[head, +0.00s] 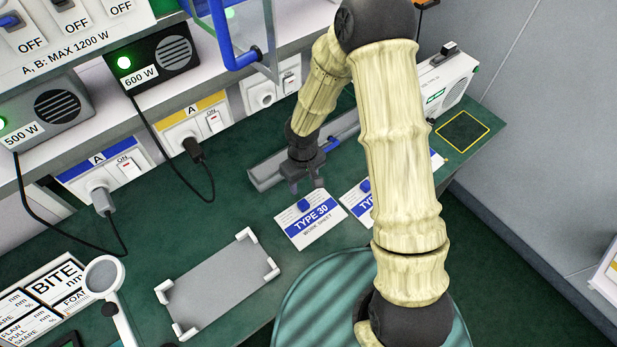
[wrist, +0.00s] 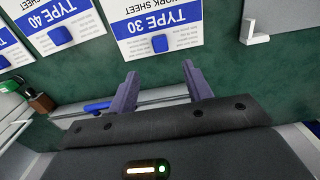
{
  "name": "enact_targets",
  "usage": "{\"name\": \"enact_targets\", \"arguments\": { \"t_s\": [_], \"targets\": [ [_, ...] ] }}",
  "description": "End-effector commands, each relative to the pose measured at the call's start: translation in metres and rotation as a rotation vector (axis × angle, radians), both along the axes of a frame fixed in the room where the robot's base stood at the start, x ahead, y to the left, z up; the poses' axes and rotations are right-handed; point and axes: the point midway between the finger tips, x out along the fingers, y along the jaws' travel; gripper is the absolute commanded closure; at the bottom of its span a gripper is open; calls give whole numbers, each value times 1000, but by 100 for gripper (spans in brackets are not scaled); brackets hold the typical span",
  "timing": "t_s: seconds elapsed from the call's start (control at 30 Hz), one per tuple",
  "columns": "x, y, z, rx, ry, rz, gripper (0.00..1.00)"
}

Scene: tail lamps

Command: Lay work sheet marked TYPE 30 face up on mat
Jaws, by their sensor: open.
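The white work sheet marked TYPE 30 (head: 318,228) lies face up on the green bench, with a blue block-like tab (head: 303,205) near its back edge. In the wrist view the sheet (wrist: 180,30) appears upside down at top centre, with its blue tab (wrist: 160,43). My gripper (head: 306,186) is open and empty, just behind the sheet's tabbed edge and apart from it. Its fingers (wrist: 161,78) point toward the tab in the wrist view. A bare grey mat (head: 218,287) with white corner pieces lies left of the sheet; one corner piece shows in the wrist view (wrist: 255,36).
A sheet marked TYPE 40 (wrist: 60,15) lies beside it, partly hidden by my arm in the head view. A grey rail (head: 262,173) runs behind the sheets. A magnifier (head: 104,275) and black cables (head: 175,150) are at left. A yellow-outlined square (head: 463,131) is at right.

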Motion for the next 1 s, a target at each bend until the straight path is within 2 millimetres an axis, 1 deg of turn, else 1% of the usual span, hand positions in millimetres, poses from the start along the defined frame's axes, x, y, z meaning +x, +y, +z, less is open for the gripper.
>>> {"name": "enact_targets", "arguments": {
  "t_s": [0.17,0.27,0.37,0.47,0.6,0.7,0.8,0.9,1.0],
  "targets": [
    [0,-2,3,-2,-4,-6,50],
    [1,-12,17,-9,-17,-31,50],
    [-2,-30,40,-21,-40,-84,50],
    [-8,-53,71,-31,-68,-158,50],
    [-24,-84,111,-31,-110,-273,50],
    [-39,-102,137,-17,-141,-358,50],
    [-57,-117,160,6,-173,-445,50],
    [-74,-128,177,34,-201,-521,50],
    [-86,-134,187,57,-219,-570,50]
  ]
}}
